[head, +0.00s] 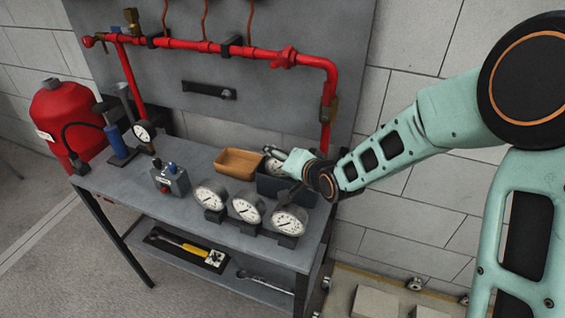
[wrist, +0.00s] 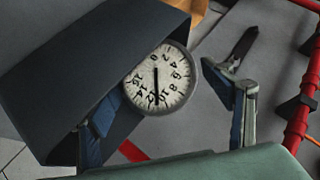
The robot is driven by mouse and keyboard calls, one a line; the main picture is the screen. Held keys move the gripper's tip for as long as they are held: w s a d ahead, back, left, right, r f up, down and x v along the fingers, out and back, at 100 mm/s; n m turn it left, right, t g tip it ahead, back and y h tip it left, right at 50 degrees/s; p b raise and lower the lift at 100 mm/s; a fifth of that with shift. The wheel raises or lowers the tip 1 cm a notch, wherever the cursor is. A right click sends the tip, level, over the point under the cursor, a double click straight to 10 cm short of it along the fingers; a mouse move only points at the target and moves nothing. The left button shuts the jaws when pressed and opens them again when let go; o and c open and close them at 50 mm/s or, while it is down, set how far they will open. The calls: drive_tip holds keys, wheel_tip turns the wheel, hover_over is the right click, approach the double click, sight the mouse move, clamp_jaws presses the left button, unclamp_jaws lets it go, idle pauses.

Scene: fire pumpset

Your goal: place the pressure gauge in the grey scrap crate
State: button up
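The grey scrap crate (head: 285,188) stands at the table's right back, and its dark wall (wrist: 95,62) fills the left of the wrist view. A round white-faced pressure gauge (wrist: 160,78) overlaps the crate's edge in the wrist view. In the head view a gauge face (head: 273,151) shows at the crate's back. My gripper (head: 292,158) is over the crate. In the wrist view its fingers (wrist: 165,100) are spread, with a gap between the right finger and the gauge. The left finger is in shadow near the gauge's rim. The gauge's underside and any contact with the crate are hidden.
A wooden tray (head: 238,163) stands left of the crate. Several gauges on holders, including one (head: 246,208), line the front. A grey switch box (head: 170,181), blue pump (head: 115,138) and red tank (head: 68,120) stand left. Red pipe (head: 220,50) runs along the back panel.

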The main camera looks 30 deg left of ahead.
drive_tip(key=shift+r, duration=0.15)
drive_tip(key=shift+d+r, duration=0.15)
drive_tip(key=p+v, duration=0.3)
drive_tip(key=v, duration=0.8)
drive_tip(key=shift+s+d+r, duration=0.15)
drive_tip(key=shift+s+d, duration=0.05)
drive_tip(key=shift+s, duration=0.1)
